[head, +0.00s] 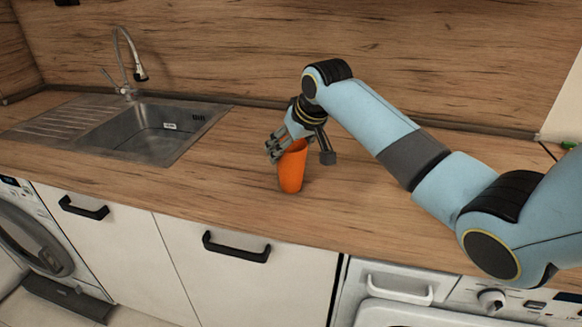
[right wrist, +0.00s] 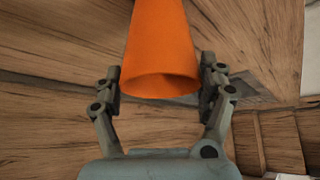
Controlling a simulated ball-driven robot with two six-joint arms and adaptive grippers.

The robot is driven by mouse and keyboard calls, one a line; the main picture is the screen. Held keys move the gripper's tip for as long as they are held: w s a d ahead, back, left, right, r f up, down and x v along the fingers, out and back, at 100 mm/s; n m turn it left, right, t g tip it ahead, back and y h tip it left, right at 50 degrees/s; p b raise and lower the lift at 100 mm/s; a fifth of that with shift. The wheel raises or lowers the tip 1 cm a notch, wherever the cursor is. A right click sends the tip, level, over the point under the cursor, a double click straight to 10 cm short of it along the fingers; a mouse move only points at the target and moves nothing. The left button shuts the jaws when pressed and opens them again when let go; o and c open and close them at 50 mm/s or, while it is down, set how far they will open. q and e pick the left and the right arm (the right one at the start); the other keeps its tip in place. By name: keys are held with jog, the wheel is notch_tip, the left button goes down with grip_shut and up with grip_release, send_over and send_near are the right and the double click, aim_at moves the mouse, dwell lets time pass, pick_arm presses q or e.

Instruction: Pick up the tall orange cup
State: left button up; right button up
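The tall orange cup (head: 291,170) stands about upright on the wooden worktop, right of the sink. My right gripper (head: 302,155) is open around its upper part, one finger on each side. In the head view the left finger overlaps the cup's rim, and a gap shows between the cup and the right finger. In the right wrist view the cup (right wrist: 160,50) lies between the two fingers of the right gripper (right wrist: 160,82), its open rim towards the palm. Whether either finger touches it is hard to tell. My left gripper is not in view.
A steel sink (head: 150,135) with a tap (head: 128,65) is on the left of the worktop (head: 220,190). The wooden splashback (head: 230,45) rises behind. White cupboards (head: 225,270) and a washing machine (head: 40,235) are below the front edge. The worktop around the cup is clear.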

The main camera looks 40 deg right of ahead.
jog(key=c, duration=0.6)
jog(key=shift+r, duration=0.1)
